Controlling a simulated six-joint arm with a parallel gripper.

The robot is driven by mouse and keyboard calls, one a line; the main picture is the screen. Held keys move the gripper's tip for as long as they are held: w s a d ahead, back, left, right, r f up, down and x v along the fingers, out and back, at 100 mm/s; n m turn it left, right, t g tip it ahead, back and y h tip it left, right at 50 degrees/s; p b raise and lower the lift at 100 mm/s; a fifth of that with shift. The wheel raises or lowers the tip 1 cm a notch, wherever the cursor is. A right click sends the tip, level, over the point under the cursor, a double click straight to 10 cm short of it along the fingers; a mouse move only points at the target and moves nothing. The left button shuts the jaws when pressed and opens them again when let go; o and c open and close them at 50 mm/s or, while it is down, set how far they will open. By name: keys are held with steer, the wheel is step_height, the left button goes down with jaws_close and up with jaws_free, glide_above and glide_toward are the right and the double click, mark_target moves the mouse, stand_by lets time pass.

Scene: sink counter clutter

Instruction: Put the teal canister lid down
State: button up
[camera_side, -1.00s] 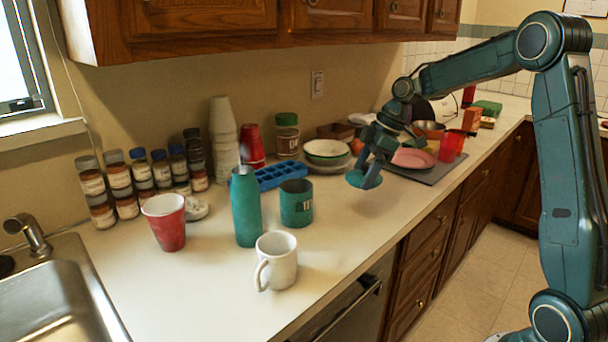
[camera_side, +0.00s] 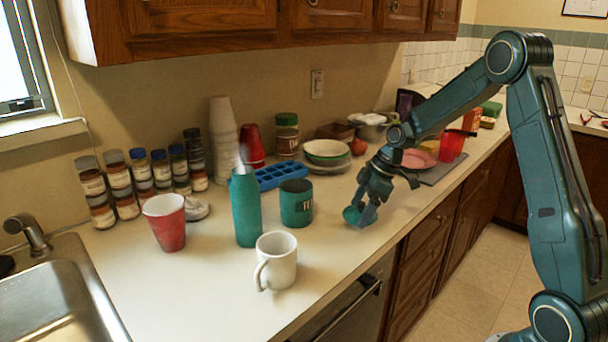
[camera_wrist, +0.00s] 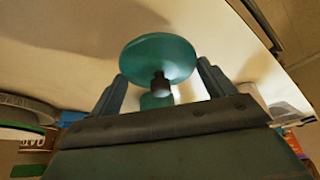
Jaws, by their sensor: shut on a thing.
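The teal canister lid (camera_side: 352,214) is a round disc held at the end of my gripper (camera_side: 366,210), low over the counter to the right of the teal canister. I cannot tell whether it touches the counter. In the wrist view the lid (camera_wrist: 157,55) shows as a tilted-looking disc with a dark knob below it, between the fingers of my gripper (camera_wrist: 163,88). The gripper is shut on the lid; the exact contact is partly hidden.
A teal bottle (camera_side: 246,208) and a white mug (camera_side: 277,262) stand left of the canister. A blue tray (camera_side: 280,175) and stacked bowls (camera_side: 327,152) lie behind. The counter (camera_side: 335,240) is bare around the lid, and its front edge is close.

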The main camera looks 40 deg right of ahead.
steer(key=shift+f, duration=1.35)
steer(key=shift+f, duration=0.1)
steer(key=o, duration=0.9)
steer(key=v, duration=1.2)
